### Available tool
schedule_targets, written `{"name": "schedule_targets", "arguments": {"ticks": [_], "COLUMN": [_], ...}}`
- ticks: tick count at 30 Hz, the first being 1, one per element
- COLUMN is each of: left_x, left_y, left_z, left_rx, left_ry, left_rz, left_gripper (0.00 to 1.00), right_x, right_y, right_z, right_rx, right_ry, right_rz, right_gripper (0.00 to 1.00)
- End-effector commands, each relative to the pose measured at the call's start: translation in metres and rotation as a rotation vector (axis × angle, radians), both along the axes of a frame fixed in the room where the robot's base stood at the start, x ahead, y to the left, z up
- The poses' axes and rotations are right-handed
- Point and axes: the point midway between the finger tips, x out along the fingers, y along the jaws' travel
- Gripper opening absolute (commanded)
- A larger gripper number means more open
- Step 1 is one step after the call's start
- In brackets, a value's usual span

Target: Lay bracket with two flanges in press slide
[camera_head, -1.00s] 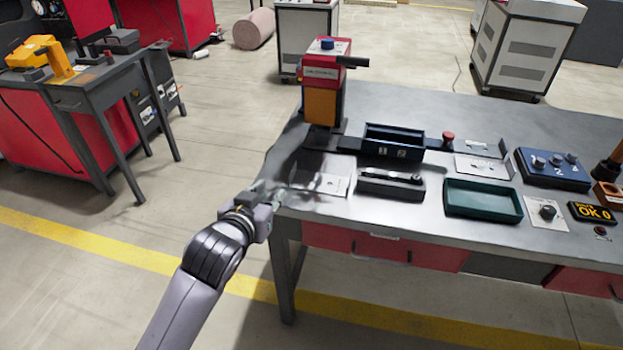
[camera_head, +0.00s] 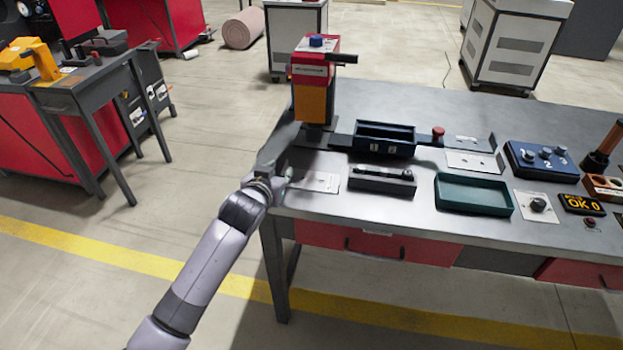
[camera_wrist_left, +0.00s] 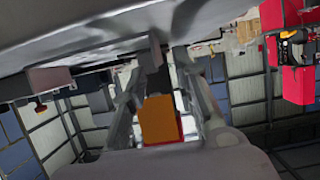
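The press (camera_head: 313,95), red on top with an orange front, stands at the table's back left. A dark flat rail (camera_head: 341,141) runs right from its foot; I cannot tell for sure whether this is the press slide. I cannot make out a bracket with two flanges. My left gripper (camera_head: 280,165) is at the table's left edge, just left of a flat light plate (camera_head: 318,182). In the left wrist view the fingers of the left gripper (camera_wrist_left: 158,90) stand apart, with the orange press front (camera_wrist_left: 159,120) beyond them and nothing seen held. My right gripper is out of view.
A blue two-part bin (camera_head: 385,152) stands right of the press. In front are a dark grey block (camera_head: 382,181) and a green tray (camera_head: 474,211). The table's back is clear.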

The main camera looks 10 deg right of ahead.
Motion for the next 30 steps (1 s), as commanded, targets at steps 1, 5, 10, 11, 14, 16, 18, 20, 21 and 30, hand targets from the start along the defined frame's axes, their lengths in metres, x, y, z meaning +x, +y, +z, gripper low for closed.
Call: {"name": "schedule_targets", "arguments": {"ticks": [1, 5, 10, 11, 14, 16, 18, 20, 21, 30], "left_x": [0.007, 0.018, 0.025, 0.025, 0.025, 0.025, 0.025, 0.025, 0.025, 0.024], "left_y": [-0.002, -0.006, -0.008, -0.008, -0.008, -0.008, -0.008, -0.008, -0.008, -0.008], "left_z": [-0.001, -0.008, -0.01, -0.01, -0.01, -0.01, -0.01, -0.01, -0.01, -0.01], "left_rx": [0.0, 0.0, 0.0, 0.0, -0.001, 0.0, 0.0, 0.0, 0.0, 0.0], "left_ry": [0.0, 0.001, -0.001, -0.001, -0.001, 0.0, 0.0, 0.0, 0.0, 0.0], "left_rz": [0.001, 0.0, -0.001, -0.001, -0.001, -0.001, -0.001, -0.001, -0.001, -0.001], "left_gripper": [0.27, 0.27, 0.27, 0.27, 0.27, 0.27, 0.23, 0.19, 0.16, 0.0], "right_x": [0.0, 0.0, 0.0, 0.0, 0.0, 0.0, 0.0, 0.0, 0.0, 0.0], "right_y": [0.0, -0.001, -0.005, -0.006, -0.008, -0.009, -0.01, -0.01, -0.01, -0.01], "right_z": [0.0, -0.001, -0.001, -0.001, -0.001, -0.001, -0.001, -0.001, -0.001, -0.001], "right_rx": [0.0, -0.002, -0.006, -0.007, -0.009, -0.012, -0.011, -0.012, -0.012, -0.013], "right_ry": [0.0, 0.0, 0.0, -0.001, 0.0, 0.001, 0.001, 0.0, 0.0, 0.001], "right_rz": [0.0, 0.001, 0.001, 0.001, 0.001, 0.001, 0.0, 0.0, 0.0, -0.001], "right_gripper": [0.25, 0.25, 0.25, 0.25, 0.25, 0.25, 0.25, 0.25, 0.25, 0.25]}}
